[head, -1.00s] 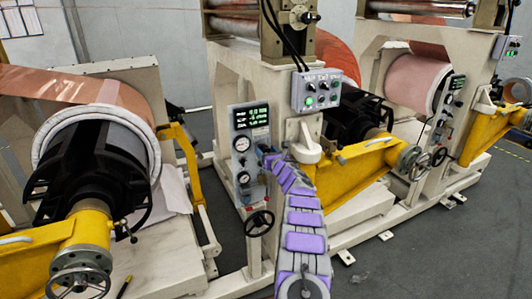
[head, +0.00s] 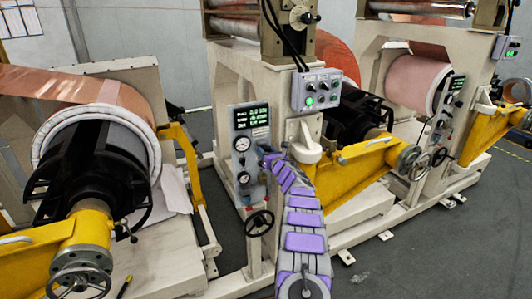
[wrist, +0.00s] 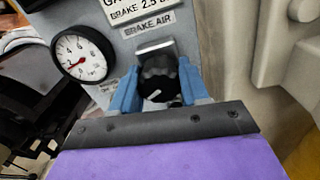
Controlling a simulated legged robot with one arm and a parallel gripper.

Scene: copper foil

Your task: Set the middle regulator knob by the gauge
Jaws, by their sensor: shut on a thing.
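In the wrist view a black regulator knob (wrist: 158,75) sits under a "BRAKE AIR" label. The blue fingers of my gripper (wrist: 159,88) are on its two sides, shut on it. A white mark on the knob's face lies at a slant. To its left is a round white gauge (wrist: 83,53) with a red needle pointing to the lower left, near the low end. A plate above partly reads "BRAKE 2.5". In the head view my gripper (head: 268,155) reaches the grey control panel (head: 250,120), and my arm hides the knob.
A button box (head: 317,90) hangs above right, and a yellow arm (head: 350,180) stands to the right. A copper roll (head: 95,140) is at left.

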